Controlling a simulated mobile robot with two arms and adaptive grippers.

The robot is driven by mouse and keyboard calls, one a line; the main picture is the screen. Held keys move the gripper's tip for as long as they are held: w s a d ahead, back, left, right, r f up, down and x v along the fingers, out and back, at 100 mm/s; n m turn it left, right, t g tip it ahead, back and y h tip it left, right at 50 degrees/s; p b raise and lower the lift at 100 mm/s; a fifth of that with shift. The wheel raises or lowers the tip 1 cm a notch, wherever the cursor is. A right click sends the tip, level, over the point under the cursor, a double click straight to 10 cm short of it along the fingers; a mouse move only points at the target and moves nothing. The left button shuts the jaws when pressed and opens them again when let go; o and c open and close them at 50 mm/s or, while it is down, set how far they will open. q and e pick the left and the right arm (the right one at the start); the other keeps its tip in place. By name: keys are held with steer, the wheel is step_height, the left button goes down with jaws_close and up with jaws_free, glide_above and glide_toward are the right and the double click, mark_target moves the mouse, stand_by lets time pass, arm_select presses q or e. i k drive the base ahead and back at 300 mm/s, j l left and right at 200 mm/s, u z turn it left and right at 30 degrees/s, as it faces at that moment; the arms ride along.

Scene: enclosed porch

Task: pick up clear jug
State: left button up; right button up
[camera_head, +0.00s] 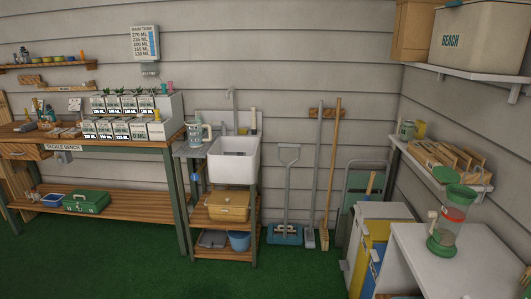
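A clear jug (196,134) with a handle stands upright on the narrow ledge at the left of the white sink (233,162). It is across the room, between the tackle bench and the sink. Neither of my grippers shows in the head view. A second see-through vessel (446,235) with green parts and a red band stands on the white surface at the front right.
The tackle bench (88,147) with several white boxes stands left of the sink. A shovel (288,190) and brooms lean on the wall to its right. A white cabinet top (425,262) blocks the front right. The green floor (200,275) in front is clear.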

mark_target(194, 127)
steer(key=i, duration=1.75)
